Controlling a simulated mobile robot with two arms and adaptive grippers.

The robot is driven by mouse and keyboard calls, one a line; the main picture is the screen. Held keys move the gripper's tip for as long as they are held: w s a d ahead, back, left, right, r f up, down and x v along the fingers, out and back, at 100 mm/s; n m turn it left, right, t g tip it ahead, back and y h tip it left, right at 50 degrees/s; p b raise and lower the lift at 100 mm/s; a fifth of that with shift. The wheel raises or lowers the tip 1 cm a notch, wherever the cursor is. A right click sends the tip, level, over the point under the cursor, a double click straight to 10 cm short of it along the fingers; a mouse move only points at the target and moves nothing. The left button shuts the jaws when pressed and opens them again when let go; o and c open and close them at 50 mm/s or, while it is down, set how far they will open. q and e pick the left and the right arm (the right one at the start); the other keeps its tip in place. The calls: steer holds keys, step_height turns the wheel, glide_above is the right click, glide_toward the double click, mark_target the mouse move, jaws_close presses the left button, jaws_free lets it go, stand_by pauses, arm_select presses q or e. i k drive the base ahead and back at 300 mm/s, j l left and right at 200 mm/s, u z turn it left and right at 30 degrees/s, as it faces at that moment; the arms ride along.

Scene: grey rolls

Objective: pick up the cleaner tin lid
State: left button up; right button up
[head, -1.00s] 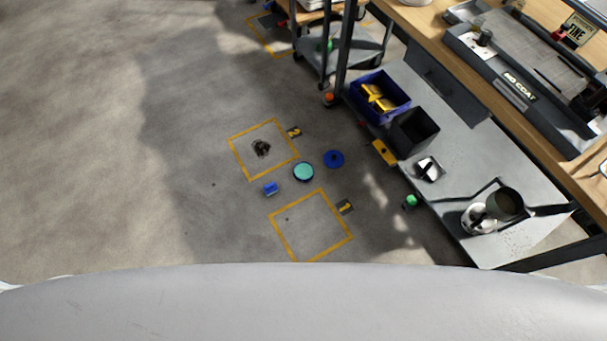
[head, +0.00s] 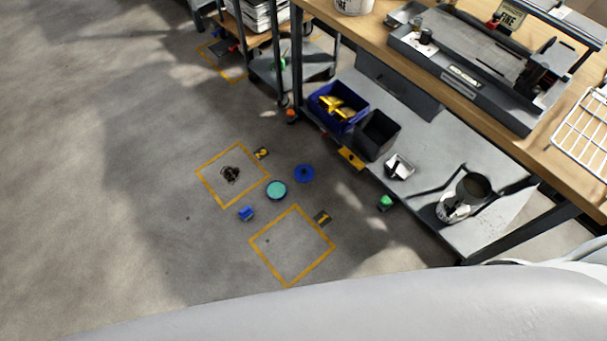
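A round teal disc (head: 276,190) with a dark rim lies flat on the floor, between two yellow-taped squares. A blue disc (head: 304,173) with a darker centre lies just to its upper right. Either could be a lid; I cannot tell which one is the cleaner tin lid. A whitish tin (head: 454,208) stands on the grey lower shelf of the bench at the right, with a round dark disc or opening (head: 473,187) at its top. Neither of my grippers shows in the head view.
Small blue (head: 246,213) and green (head: 385,202) objects lie on the floor. A dark tangle (head: 230,174) sits in one taped square; the other (head: 291,281) is mostly bare. A blue bin (head: 318,117) stands on the bench's lower shelf (head: 500,170). The floor at left is clear.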

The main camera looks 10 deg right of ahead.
mark_target(304, 173)
steer(key=i+j+z, duration=0.15)
steer(key=i, duration=0.3)
steer(key=i+j+z, duration=0.2)
steer(key=i, duration=0.25)
steer(key=i+j+z, duration=0.15)
steer(key=i+j, duration=0.2)
